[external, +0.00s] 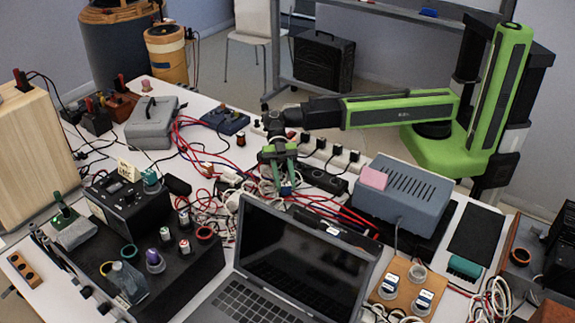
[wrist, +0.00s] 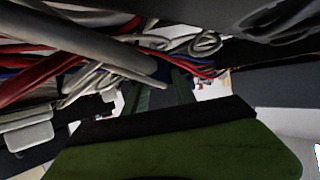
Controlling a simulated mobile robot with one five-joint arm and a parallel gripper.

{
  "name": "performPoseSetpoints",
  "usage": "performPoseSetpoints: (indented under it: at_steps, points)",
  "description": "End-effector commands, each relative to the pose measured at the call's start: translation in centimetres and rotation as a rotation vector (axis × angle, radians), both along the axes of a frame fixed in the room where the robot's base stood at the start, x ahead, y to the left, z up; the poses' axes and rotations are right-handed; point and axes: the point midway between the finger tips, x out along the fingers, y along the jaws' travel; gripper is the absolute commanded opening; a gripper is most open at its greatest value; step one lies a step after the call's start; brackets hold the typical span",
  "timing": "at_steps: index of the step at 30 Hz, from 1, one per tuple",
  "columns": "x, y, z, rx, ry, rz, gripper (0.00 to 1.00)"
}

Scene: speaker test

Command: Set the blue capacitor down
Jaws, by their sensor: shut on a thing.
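My green gripper (external: 279,176) points down over the cable clutter behind the laptop, near the middle of the table. It is shut on a small blue thing, which I take to be the blue capacitor (external: 286,190), at its fingertips. In the wrist view the two green fingers (wrist: 162,86) reach in among cables, and a dark blue bit of the capacitor (wrist: 163,70) shows between their tips. Most of it is hidden or dark there. I cannot tell whether it touches the cables or the table below.
An open laptop (external: 300,262) stands just in front of my gripper. A grey-blue slotted box (external: 402,194) with a pink block is to the right. Power strips (external: 325,151) lie behind. Red and white cables (external: 240,172) crowd the left. Bare white table (external: 195,135) shows farther back left.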

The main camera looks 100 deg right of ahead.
Motion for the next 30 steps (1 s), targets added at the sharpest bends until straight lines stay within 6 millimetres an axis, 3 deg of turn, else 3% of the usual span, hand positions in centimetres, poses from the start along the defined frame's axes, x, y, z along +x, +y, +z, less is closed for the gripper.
performPoseSetpoints:
  at_steps: [4,5,9,17,22,30]
  points:
    - [0.0,0.0,-0.2,0.0,0.0,0.0,0.0]
    - [0.0,0.0,-0.2,-0.001,0.001,0.0,0.36]
    - [0.0,0.0,-0.2,-0.001,0.001,0.001,0.54]
    - [-0.1,0.0,-0.2,-0.001,0.002,0.0,0.54]
    - [-0.1,0.0,1.5,-0.001,0.001,0.001,0.54]
    - [0.1,-6.4,4.2,0.0,0.001,-0.004,0.54]
